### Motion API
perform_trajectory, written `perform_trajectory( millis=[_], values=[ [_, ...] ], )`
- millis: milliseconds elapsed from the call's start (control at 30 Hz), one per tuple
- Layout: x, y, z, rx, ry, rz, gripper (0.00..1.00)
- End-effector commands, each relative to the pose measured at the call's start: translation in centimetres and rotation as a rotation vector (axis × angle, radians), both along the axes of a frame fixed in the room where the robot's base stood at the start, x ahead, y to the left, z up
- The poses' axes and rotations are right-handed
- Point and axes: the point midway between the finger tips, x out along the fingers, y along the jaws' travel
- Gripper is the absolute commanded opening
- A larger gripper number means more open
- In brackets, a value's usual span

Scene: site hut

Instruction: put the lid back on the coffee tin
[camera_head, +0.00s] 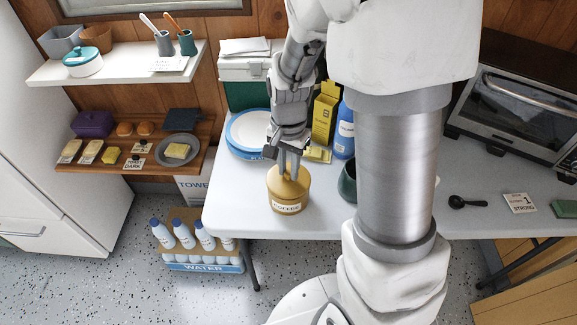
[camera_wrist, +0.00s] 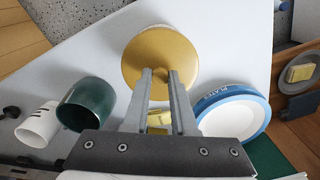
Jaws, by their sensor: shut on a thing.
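The gold coffee tin (camera_head: 275,200), with a white label reading COFFEE, stands upright near the front left edge of the white table. Its gold round lid (camera_head: 277,180) is at the tin's top, right below my gripper (camera_head: 290,176). The lid (camera_wrist: 145,55) also shows as a broad gold disc in the wrist view, and my gripper (camera_wrist: 160,74) points down at its middle. The fingers are shut on the lid's small grip, which they mostly hide. The lid looks lined up over the tin. I cannot tell whether it is fully seated.
Blue-rimmed plates (camera_head: 240,135) are stacked behind and left of the tin. A yellow box (camera_head: 324,115) and a blue bottle (camera_head: 344,132) stand behind right. A dark green mug (camera_wrist: 86,104) and a white cup (camera_wrist: 39,125) stand nearby. A black scoop (camera_head: 465,202) lies far right.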

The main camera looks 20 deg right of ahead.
Motion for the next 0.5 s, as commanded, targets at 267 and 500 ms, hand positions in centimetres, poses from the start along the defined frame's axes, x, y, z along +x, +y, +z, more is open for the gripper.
perform_trajectory(
  millis=[267,500],
  values=[
    [0.0,0.0,-0.01,0.0,0.0,0.0,0.28],
    [0.0,0.0,-0.01,0.0,0.0,0.0,0.6]
  ],
)
